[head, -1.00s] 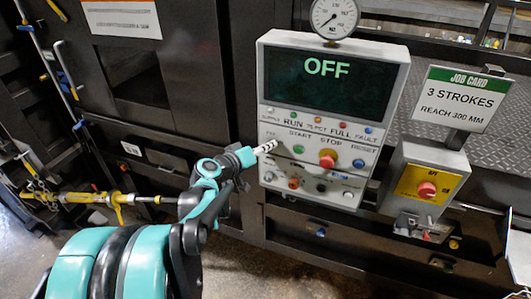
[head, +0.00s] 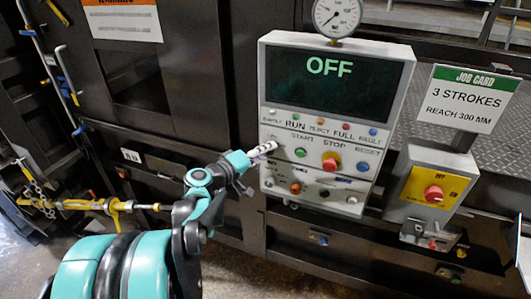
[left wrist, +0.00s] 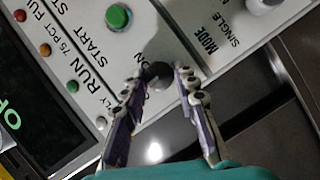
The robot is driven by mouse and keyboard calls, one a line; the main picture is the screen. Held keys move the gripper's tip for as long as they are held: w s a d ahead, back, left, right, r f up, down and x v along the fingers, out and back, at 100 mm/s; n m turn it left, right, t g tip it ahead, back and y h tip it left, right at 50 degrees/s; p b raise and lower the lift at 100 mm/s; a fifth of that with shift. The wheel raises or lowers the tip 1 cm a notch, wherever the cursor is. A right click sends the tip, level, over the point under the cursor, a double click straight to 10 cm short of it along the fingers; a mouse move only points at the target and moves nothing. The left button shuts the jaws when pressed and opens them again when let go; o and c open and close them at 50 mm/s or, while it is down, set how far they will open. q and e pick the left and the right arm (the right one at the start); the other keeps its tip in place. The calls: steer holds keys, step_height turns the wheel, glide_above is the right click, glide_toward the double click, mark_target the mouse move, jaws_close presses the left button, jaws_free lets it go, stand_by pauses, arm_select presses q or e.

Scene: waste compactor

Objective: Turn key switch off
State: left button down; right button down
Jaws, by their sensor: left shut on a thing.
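The grey control panel (head: 388,118) shows OFF in green on its dark screen (head: 340,80). The key switch sits at the panel's left, beside the green start button (head: 301,152); in the head view my fingers hide it. In the left wrist view the key switch (left wrist: 158,74) is a dark round piece near the ON mark, between my fingertips. My left gripper (head: 268,149), also in the left wrist view (left wrist: 161,82), is shut on it, one finger on each side. How far the key is turned is unclear. My right gripper is not in view.
A red stop button (head: 331,161) and a blue reset button (head: 359,163) are to the right of the key switch. A yellow-faced box with a red emergency button (head: 433,193) and a job card (head: 465,98) stand further right. A gauge (head: 337,15) tops the panel.

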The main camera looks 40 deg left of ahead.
arm_select(q)
steer(key=c, duration=1.2)
jaws_free()
steer(key=shift+o, duration=0.2)
steer(key=s+a+r, duration=0.1)
steer(key=s, duration=1)
steer(key=shift+s+a+r, duration=0.35)
steer(key=shift+s, duration=0.05)
